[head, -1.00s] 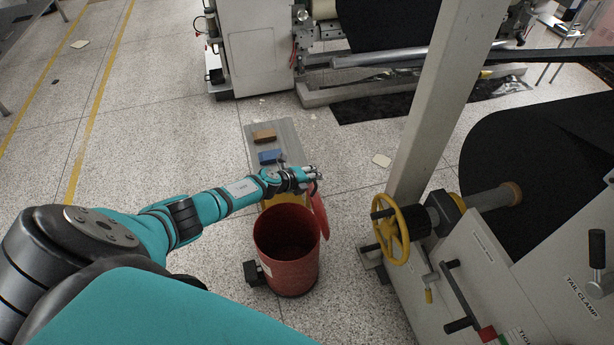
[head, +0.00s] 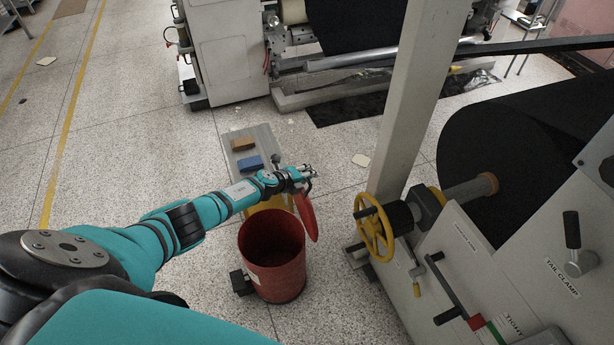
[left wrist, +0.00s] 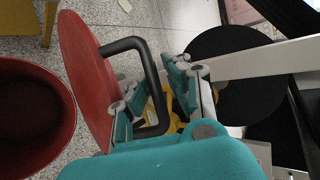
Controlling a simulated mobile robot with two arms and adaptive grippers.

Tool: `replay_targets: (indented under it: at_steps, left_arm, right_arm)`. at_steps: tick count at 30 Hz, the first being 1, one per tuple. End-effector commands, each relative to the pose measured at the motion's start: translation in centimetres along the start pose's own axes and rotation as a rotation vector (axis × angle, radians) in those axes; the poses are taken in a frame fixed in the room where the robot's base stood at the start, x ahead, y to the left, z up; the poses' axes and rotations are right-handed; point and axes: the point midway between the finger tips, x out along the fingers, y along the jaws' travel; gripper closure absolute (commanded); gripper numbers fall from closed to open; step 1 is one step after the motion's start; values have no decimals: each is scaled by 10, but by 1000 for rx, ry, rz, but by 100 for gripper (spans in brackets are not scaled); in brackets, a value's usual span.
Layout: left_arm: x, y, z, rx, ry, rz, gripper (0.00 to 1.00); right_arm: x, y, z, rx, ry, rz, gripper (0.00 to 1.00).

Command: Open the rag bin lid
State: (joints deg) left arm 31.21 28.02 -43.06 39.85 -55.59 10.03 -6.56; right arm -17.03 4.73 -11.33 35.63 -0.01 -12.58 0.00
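The red rag bin (head: 270,281) stands on the floor with its mouth uncovered and its dark inside showing. Its round red lid (head: 306,213) stands steeply on edge at the bin's right side. In the left wrist view the lid (left wrist: 86,75) shows its face with a black U-shaped handle (left wrist: 156,85). The bin's rim (left wrist: 72,110) is at the left there. My left gripper (head: 309,176) is at the top of the lid. Its fingers (left wrist: 158,92) are apart, one on each side of the handle bar; contact is unclear. My right gripper is not in view.
Behind the bin is a grey platform (head: 262,136) with a brown block (head: 243,144) and a blue block (head: 250,163). A machine with a yellow handwheel (head: 374,228) and a white post (head: 415,100) stands close on the right.

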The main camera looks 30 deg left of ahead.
Motion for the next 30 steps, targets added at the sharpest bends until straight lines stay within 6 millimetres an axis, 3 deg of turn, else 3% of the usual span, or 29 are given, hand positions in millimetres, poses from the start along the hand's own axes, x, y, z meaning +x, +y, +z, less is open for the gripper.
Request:
replay_targets:
  at_steps: [14,23,30]
  left_arm:
    - [-7,0,4,10,-6,2,79]
    - [-41,-2,3,10,-2,-3,79]
    - [-79,0,1,4,-1,0,79]
  right_arm:
    - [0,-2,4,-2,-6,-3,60]
    - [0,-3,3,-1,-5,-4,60]
    - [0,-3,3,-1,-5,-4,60]
